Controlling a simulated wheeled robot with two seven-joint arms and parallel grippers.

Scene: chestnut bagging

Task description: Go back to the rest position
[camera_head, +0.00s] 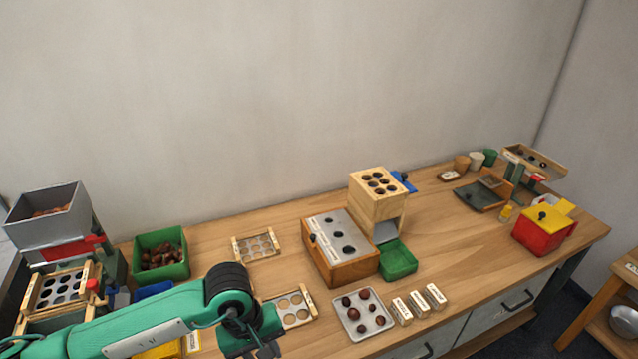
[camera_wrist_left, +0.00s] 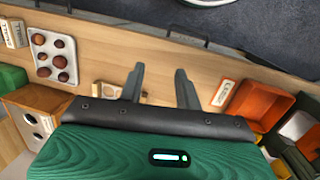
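My left arm comes in from the lower left in the head view, and my left gripper (camera_head: 262,350) hangs at the bottom edge, its tips partly cut off. In the left wrist view the gripper's two fingers (camera_wrist_left: 160,82) stand apart with only bare table and the table edge between them. The gripper is open and empty. The tray of chestnuts (camera_head: 362,315) lies to its right in the head view; the same tray (camera_wrist_left: 45,72) shows at the left of the wrist view. My right gripper is in neither view.
A green bin of chestnuts (camera_head: 161,256) and a grey hopper (camera_head: 48,215) stand at the left. A wooden dispenser box (camera_head: 340,262), a green tray (camera_head: 398,262) and small labelled blocks (camera_head: 402,311) stand mid-table. A red box with yellow lid (camera_head: 543,232) is at the right.

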